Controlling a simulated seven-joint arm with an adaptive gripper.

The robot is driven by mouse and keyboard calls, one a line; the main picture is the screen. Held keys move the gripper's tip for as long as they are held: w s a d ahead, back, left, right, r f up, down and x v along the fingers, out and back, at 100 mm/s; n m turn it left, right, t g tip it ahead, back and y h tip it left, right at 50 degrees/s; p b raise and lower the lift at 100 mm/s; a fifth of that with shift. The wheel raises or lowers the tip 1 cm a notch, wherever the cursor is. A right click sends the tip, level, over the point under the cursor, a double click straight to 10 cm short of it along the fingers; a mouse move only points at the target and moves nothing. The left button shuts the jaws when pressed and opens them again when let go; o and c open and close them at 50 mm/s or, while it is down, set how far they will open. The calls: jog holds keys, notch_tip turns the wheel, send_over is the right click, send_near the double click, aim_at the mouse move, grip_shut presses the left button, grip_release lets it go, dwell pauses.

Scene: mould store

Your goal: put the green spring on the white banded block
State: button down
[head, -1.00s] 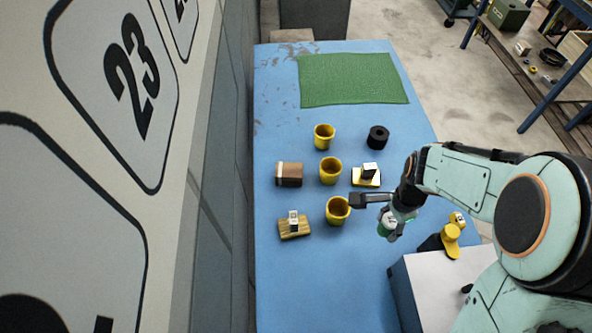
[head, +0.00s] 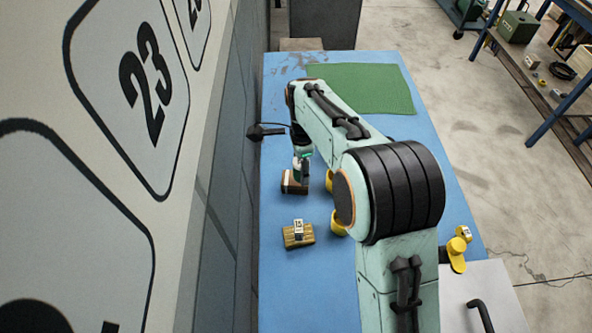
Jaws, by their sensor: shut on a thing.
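The white banded block (head: 294,188) is brown with a pale band near its left end and lies on the blue table. My gripper (head: 300,171) points down over this block, its tips overlapping the block's upper part in the picture. It is shut on the green spring (head: 306,157), which shows only as a small bit of green. I cannot tell whether the spring touches the block.
A wooden block (head: 299,238) with a numbered tag stands nearer on the table. Yellow cups (head: 338,224) are partly hidden behind my arm. A green mat (head: 375,90) lies at the far end. A grey wall (head: 232,200) runs close along the left.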

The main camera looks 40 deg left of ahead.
jog(key=w+a+f, duration=0.1)
jog(key=f, duration=0.1)
jog(key=w+a+f, duration=0.1)
jog(key=a+f, duration=0.1)
jog(key=w+a+f, duration=0.1)
jog(key=a+f, duration=0.1)
jog(key=shift+w+f, duration=0.2)
jog(key=shift+w, duration=0.15)
jog(key=shift+f, duration=1.55)
jog(key=shift+f, duration=0.15)
jog(key=c, duration=0.7)
grip_release()
